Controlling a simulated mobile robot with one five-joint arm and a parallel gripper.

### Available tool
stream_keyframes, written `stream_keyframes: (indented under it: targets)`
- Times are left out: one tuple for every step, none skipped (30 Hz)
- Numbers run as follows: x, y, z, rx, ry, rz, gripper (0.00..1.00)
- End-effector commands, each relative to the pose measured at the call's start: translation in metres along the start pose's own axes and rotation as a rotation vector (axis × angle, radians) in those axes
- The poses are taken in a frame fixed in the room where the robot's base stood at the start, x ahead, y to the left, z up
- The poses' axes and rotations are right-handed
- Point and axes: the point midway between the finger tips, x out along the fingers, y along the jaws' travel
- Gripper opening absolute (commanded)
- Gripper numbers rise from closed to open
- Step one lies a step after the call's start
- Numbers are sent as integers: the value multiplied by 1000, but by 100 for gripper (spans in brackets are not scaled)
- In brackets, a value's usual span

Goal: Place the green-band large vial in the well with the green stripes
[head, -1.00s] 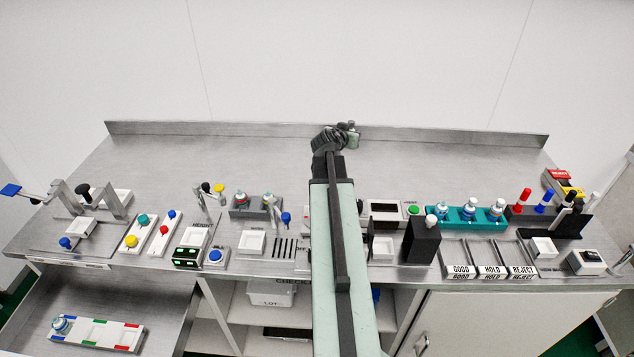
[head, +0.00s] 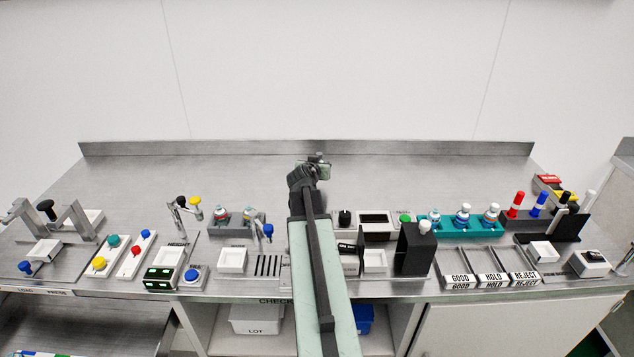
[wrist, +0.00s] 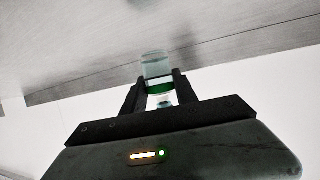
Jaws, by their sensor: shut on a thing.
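My gripper (wrist: 160,88) is shut on a clear vial with a green band (wrist: 155,70), which sticks out beyond the fingertips in the wrist view. In the head view my gripper (head: 314,164) is raised over the back middle of the bench, and the vial is small and partly hidden there. The white rack with coloured stripes, including green, lies in the open drawer (head: 110,318) at lower left. Only a sliver of that rack shows at the bottom edge now, so its green-striped well is out of view.
The steel bench (head: 390,175) is clear along its back. Along its front stand a teal rack (head: 455,235) of vials, a black box (head: 415,252), a grey rack (head: 235,228) with vials, button panels and GOOD, HOLD and REJECT trays (head: 490,281). A tall post stands at left.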

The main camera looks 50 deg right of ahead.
Motion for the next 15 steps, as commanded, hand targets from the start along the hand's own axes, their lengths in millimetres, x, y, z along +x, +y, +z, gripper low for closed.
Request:
stream_keyframes:
  targets:
    - [3,0,6,0,0,0,0]
    - [5,0,11,0,0,0,0]
    - [8,0,18,0,0,0,0]
    - [10,0,24,0,0,0,0]
    - [12,0,29,0,0,1,0]
    - [14,0,34,0,0,1,0]
    - [15,0,36,0,0,1,0]
    - [15,0,37,0,0,1,0]
    - [15,0,35,0,0,1,0]
    - [14,0,34,0,0,1,0]
    - [14,0,32,0,0,1,0]
    - [13,0,32,0,0,1,0]
    - [13,1,32,0,0,1,0]
    - [13,1,32,0,0,1,0]
    - [14,1,33,0,0,1,0]
